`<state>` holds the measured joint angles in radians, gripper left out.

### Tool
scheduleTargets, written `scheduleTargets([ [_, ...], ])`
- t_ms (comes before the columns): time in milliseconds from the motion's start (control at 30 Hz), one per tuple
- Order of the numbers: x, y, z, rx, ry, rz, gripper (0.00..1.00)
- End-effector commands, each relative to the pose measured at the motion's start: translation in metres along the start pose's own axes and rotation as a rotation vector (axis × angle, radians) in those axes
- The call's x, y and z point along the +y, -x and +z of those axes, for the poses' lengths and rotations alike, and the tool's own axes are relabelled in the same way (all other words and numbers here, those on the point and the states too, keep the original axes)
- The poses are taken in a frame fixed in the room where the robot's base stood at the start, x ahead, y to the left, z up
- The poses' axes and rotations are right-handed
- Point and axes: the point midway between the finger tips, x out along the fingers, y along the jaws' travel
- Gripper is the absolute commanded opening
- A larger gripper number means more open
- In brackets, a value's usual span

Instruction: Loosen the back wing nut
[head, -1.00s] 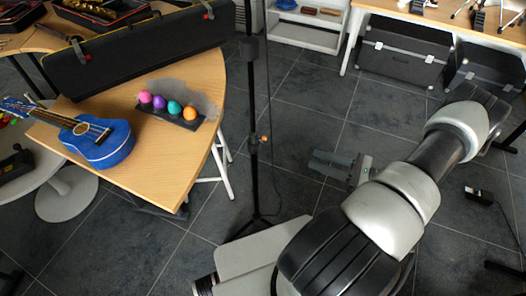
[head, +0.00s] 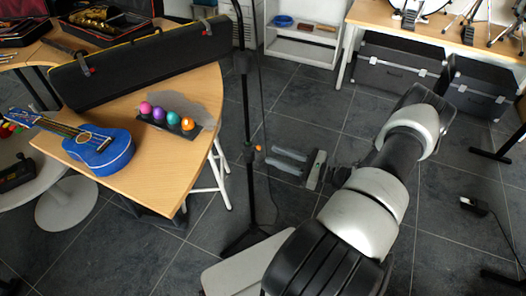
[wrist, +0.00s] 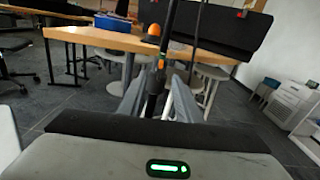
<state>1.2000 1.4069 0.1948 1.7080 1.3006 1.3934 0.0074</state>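A thin black upright stand (head: 249,110) rises from the floor right of the wooden table. A small orange part (head: 258,148) sits on its pole; it also shows in the wrist view (wrist: 161,64). It is too small to tell whether it is a wing nut, and I make out no other clear wing nut. My gripper (head: 271,156) points left at the stand, close to the orange part. In the wrist view the two grey fingers (wrist: 156,88) are apart, with the pole seen between them, ahead or just within reach of the tips. Nothing is held.
The table (head: 165,175) at left bears a blue ukulele (head: 100,148), colored eggs in a holder (head: 168,122) and a long black case (head: 140,62). A white shelf (head: 302,42) and black cases (head: 398,72) stand behind. Floor around the stand is mostly clear.

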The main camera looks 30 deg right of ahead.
Motion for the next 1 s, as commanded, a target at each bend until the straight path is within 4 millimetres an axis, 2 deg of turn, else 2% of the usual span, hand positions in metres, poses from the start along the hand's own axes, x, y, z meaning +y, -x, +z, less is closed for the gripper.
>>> scheduleTargets([
  [100, 0.001, -0.024, 0.0, -0.001, -0.001, 0.002, 0.31],
  [300, 0.0, -0.048, 0.0, 0.0, 0.0, 0.001, 0.31],
  [700, 0.0, -0.056, 0.0, 0.001, 0.0, 0.0, 0.31],
  [900, 0.0, -0.055, 0.0, 0.0, 0.0, 0.0, 0.0],
  [1000, 0.0, -0.055, 0.0, 0.0, 0.002, 0.0, 0.0],
])
